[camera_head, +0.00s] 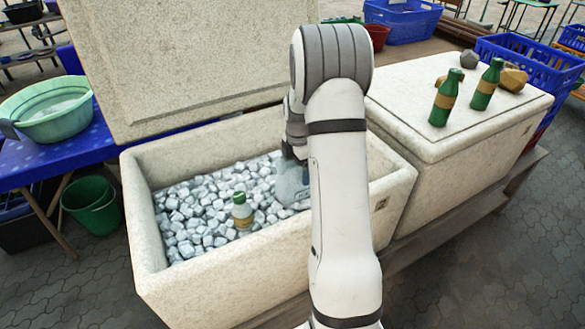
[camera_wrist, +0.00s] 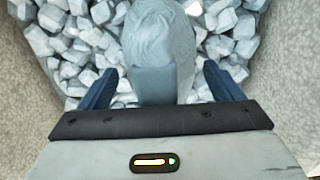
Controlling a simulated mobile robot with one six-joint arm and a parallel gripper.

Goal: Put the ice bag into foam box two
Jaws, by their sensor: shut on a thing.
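The pale blue-grey ice bag (camera_head: 291,183) is inside the open foam box (camera_head: 158,283), at its right end, low over or touching the ice. My gripper (camera_wrist: 160,88) is shut on the ice bag, which also fills the top middle of the wrist view (camera_wrist: 160,45) between the two dark blue fingers. In the head view my arm hides part of the bag and most of the gripper. A small dark mark is on the right part of the box's front, too small to read.
Ice cubes (camera_head: 190,215) fill the box, with a green bottle (camera_head: 242,212) standing among them. The raised lid (camera_head: 190,50) stands behind. A closed foam box (camera_head: 450,165) at the right carries two green bottles (camera_head: 445,98) (camera_head: 487,85) and stones. A green basin (camera_head: 48,112) sits at the left.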

